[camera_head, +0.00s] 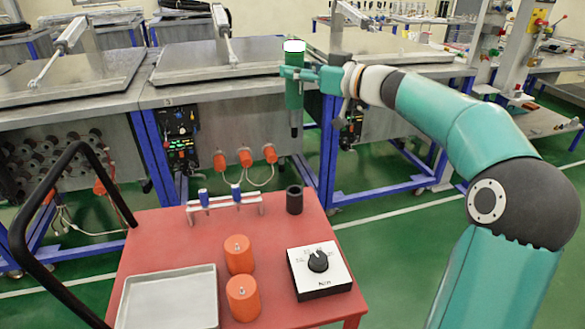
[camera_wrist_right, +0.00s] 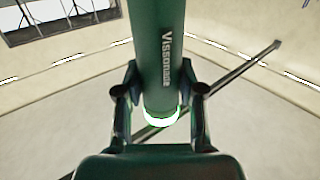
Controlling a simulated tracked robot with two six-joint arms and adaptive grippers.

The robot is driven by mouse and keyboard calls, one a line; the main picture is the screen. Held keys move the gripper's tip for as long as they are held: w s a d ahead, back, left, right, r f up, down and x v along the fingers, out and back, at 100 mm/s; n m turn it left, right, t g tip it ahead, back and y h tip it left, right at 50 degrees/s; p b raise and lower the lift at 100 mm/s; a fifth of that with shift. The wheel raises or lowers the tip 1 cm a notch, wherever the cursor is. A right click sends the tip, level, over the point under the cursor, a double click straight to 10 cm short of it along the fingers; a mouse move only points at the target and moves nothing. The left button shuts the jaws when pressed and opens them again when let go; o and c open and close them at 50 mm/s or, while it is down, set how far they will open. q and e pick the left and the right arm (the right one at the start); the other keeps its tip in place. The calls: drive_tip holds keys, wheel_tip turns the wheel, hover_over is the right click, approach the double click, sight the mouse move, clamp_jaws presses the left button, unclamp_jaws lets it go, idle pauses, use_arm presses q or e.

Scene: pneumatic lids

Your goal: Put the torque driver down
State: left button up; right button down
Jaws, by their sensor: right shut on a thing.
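The torque driver (camera_head: 293,92) is a green upright tool with a white ring at its top and a dark shaft pointing down. My right gripper (camera_head: 292,72) is shut around its upper body and holds it in the air, in front of the workbench and beyond the far edge of the red cart. In the right wrist view the driver's green body (camera_wrist_right: 160,50), with white lettering, lies between the two fingers of the right gripper (camera_wrist_right: 160,100). My left gripper is not in view.
The red cart (camera_head: 190,255) carries a black cup (camera_head: 294,199), a rack with blue-topped tools (camera_head: 222,203), orange cylinders (camera_head: 239,255), a dial box (camera_head: 319,270) and a grey tray (camera_head: 168,300). A black handle (camera_head: 38,262) rises at left. Workbenches (camera_head: 215,60) with metal lids stand behind.

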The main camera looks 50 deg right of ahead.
sight(298, 122)
wheel_tip(298, 122, down, 12)
drive_tip(key=b, duration=0.5)
drive_tip(key=shift+f+b, duration=0.85)
drive_tip(key=shift+f, duration=1.75)
drive_tip(key=shift+f, duration=0.5)
drive_tip(key=c, duration=0.7)
unclamp_jaws()
drive_tip(key=shift+f, duration=0.1)
